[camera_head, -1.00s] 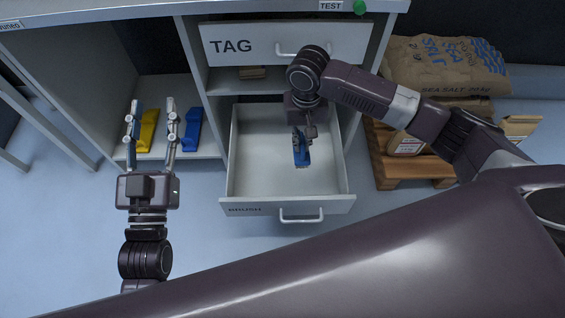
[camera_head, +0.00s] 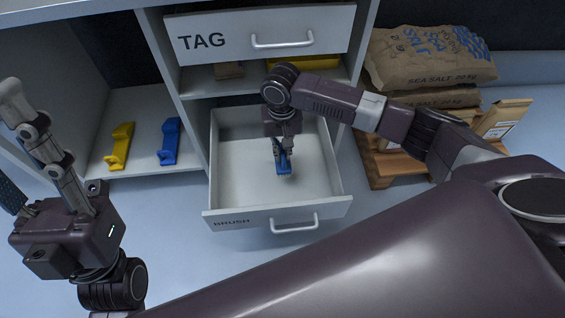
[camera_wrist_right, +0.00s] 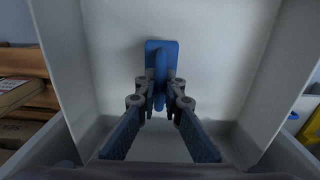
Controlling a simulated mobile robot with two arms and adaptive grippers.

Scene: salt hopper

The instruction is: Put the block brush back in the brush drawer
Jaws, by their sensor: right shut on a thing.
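The block brush (camera_head: 284,168), a blue block with a raised grip, is inside the open brush drawer (camera_head: 232,190), whose front reads BRUSH. My right gripper (camera_head: 281,147) reaches down into the drawer and is shut on the brush. In the right wrist view the brush (camera_wrist_right: 161,52) shows between the two fingers (camera_wrist_right: 160,95), over the pale drawer floor. I cannot tell if it touches the floor.
The TAG drawer (camera_head: 225,42) is above, with an open shelf below it. A yellow object (camera_head: 119,146) and a blue object (camera_head: 169,142) stand on the low shelf at left. Salt sacks (camera_head: 425,58) lie on a wooden pallet (camera_head: 385,170) at right.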

